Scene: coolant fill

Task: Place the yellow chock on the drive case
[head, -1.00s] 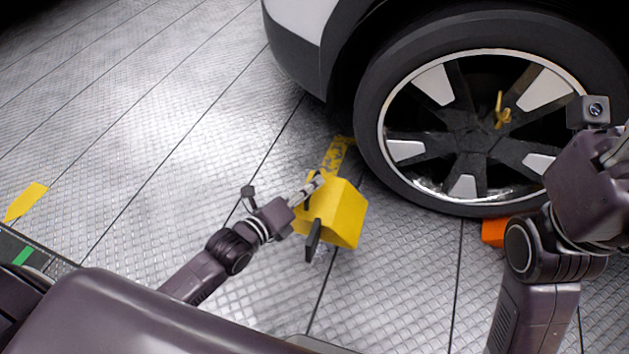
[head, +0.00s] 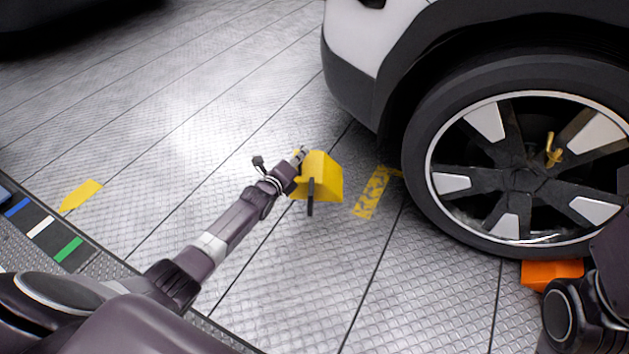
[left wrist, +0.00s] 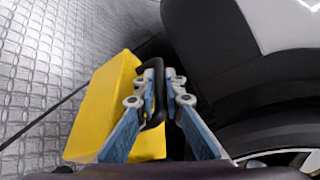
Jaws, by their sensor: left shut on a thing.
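The yellow chock (head: 323,178) is in the middle of the head view, to the left of the car's wheel. My left gripper (head: 303,164) is shut on it. In the left wrist view, the chock (left wrist: 102,105) shows at left, and the fingers of my left gripper (left wrist: 160,100) close around its black handle (left wrist: 157,85). I cannot tell how far the chock is above the floor. The drive case is not identifiable in these views. Of my right arm, only a part shows at the lower right edge of the head view; its gripper is out of frame.
The car's wheel (head: 522,180) and bumper (head: 347,100) stand to the right. An orange chock (head: 551,273) sits against the tyre. A worn yellow marking (head: 372,194) and a yellow floor mark (head: 81,195) lie on the metal floor. The floor at left centre is clear.

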